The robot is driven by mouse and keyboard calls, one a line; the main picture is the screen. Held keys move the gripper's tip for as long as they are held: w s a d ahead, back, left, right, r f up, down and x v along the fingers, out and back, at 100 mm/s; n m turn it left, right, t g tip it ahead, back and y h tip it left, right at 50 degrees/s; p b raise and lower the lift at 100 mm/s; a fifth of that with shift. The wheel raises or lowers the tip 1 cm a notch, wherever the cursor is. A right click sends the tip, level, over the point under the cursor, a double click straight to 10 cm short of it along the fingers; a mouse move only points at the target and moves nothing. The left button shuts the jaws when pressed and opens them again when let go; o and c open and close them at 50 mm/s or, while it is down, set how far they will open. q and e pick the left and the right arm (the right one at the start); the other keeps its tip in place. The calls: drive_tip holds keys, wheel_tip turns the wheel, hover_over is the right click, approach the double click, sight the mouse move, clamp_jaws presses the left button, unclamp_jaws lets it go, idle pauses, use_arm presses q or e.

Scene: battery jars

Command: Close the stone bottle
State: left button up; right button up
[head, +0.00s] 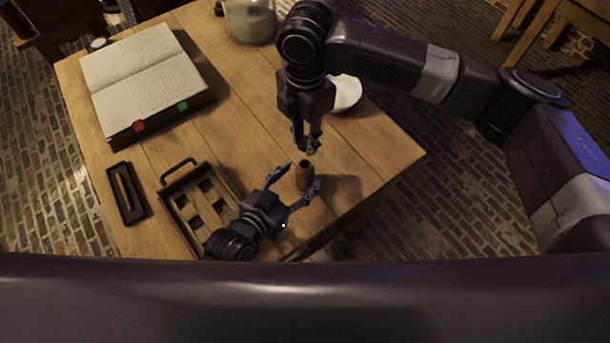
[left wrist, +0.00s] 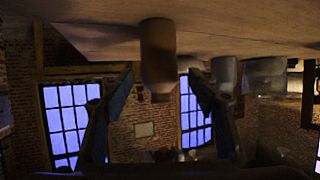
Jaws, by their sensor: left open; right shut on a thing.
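The small brown stone bottle (head: 305,176) stands upright near the table's front right edge, its dark mouth facing up. My left gripper (head: 303,174) is open, with one finger on each side of the bottle; I cannot tell if they touch it. In the left wrist view, which is upside down, the bottle (left wrist: 158,52) shows between the spread fingers (left wrist: 160,85). My right gripper (head: 307,147) points down just behind and above the bottle. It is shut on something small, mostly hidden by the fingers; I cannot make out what.
A compartmented wooden tray (head: 168,197) with a handle lies left of my left gripper, beside a narrow dark tray (head: 138,205). An open book (head: 145,75) lies at the back left. A glass jar (head: 250,20) and a white dish (head: 346,92) stand behind. The table's right edge is near.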

sight(300, 177)
use_arm(q)
drive_tip(key=shift+x, duration=1.7)
drive_tip(key=shift+c, duration=0.6)
clamp_jaws()
